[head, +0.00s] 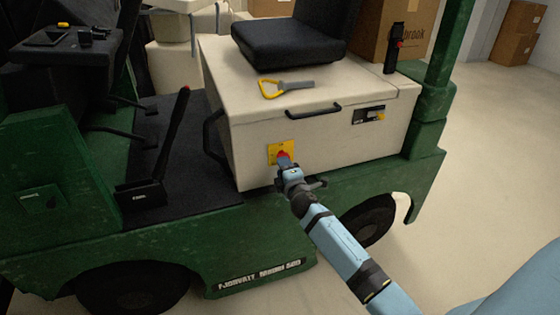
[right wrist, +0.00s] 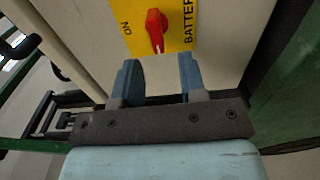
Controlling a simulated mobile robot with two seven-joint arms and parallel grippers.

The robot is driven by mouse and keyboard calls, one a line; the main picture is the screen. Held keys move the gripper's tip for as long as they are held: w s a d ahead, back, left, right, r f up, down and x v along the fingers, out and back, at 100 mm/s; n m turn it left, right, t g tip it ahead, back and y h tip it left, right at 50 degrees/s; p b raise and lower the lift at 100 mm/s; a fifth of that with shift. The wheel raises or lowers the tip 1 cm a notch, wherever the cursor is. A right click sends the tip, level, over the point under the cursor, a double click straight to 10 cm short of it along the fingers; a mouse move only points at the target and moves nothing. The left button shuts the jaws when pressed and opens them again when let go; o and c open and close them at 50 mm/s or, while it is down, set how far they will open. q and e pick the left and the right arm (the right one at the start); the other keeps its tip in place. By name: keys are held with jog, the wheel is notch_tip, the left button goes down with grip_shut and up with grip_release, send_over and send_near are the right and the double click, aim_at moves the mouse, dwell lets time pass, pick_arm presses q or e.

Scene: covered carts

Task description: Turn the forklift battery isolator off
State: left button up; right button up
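The battery isolator is a red rotary knob (right wrist: 156,28) on a yellow plate (right wrist: 178,38), fixed to the front face of the forklift's cream housing. In the right wrist view the plate reads "ON" at the left and "BATTER..." at the right. The knob's long grip runs roughly up and down in that view, with its narrow end toward my fingers. In the head view the yellow plate (head: 274,152) is partly hidden by the red knob and my right gripper (head: 285,163). My right gripper (right wrist: 158,68) is open and empty, its two blue fingers just short of the knob. My left gripper is not in view.
The cream housing (head: 250,130) has a black handle (head: 313,110) and a small panel (head: 369,114). A yellow-handled tool (head: 285,88) lies on top beside the black seat (head: 290,45). A lever (head: 172,135) stands left. Open floor lies right.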

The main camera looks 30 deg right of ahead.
pick_arm(q)
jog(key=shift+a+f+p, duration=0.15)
jog(key=shift+p, duration=0.2)
pick_arm(e)
jog(key=v, duration=1)
jog(key=shift+w, duration=0.15)
